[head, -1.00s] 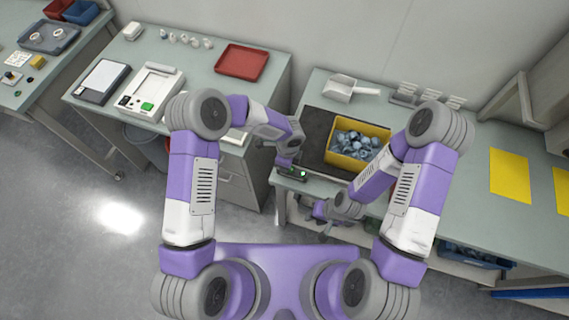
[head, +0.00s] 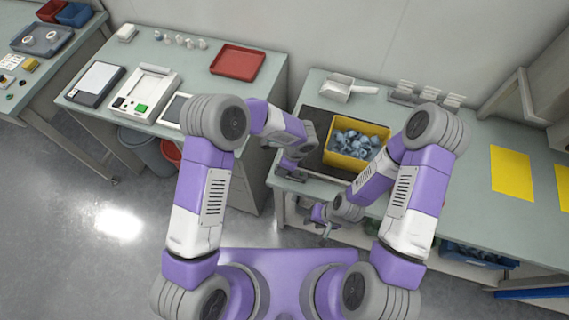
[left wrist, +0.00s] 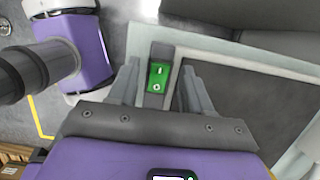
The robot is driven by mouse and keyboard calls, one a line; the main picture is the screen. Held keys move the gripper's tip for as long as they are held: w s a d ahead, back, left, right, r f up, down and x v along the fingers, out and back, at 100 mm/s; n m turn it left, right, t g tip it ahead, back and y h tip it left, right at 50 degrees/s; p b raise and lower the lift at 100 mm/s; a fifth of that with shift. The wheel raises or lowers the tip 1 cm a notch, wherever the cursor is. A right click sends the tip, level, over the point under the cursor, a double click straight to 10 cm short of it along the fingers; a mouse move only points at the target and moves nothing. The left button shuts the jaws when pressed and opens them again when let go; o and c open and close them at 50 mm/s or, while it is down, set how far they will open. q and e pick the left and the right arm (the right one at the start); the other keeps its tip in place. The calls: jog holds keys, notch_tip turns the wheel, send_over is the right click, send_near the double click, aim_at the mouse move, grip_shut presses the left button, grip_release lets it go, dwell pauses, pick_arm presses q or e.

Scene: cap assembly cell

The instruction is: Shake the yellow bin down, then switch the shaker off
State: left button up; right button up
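The yellow bin (head: 345,161) sits on the dark shaker plate (head: 313,127) and holds many blue-grey caps (head: 356,143). The shaker's green rocker switch (left wrist: 158,78), marked I and O, shows in the left wrist view on a grey mount. My left gripper (left wrist: 158,88) is open, with one finger on each side of the switch. In the head view my left gripper (head: 291,164) is at the table's front left corner and hides most of the switch. My right gripper (head: 325,222) hangs low by the table's front edge, apart from the bin; its fingers are too small to read.
A clear scoop (head: 340,88) and several small grey holders (head: 425,97) stand behind the bin. A yellow sheet (head: 512,173) lies on the right of the table. The left bench carries a red tray (head: 238,62) and white devices (head: 146,94). A gap separates the benches.

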pick_arm(q)
jog(key=shift+r, duration=0.1)
jog(key=v, duration=0.7)
jog(key=shift+r+p, duration=0.15)
jog(key=shift+p, duration=0.25)
jog(key=shift+d, duration=0.1)
jog(key=s+a+f+n+h, duration=0.3)
jog(key=s+a+f+n, duration=0.2)
jog(key=n, duration=0.7)
jog(key=s+a+f+n+h+b, duration=0.1)
jog(key=s+a+f+n+h, duration=0.3)
jog(key=s+f+n, duration=0.6)
jog(key=shift+s+a+n+g, duration=0.3)
jog(key=shift+s+a+n, duration=0.6)
jog(key=shift+a+n, duration=0.25)
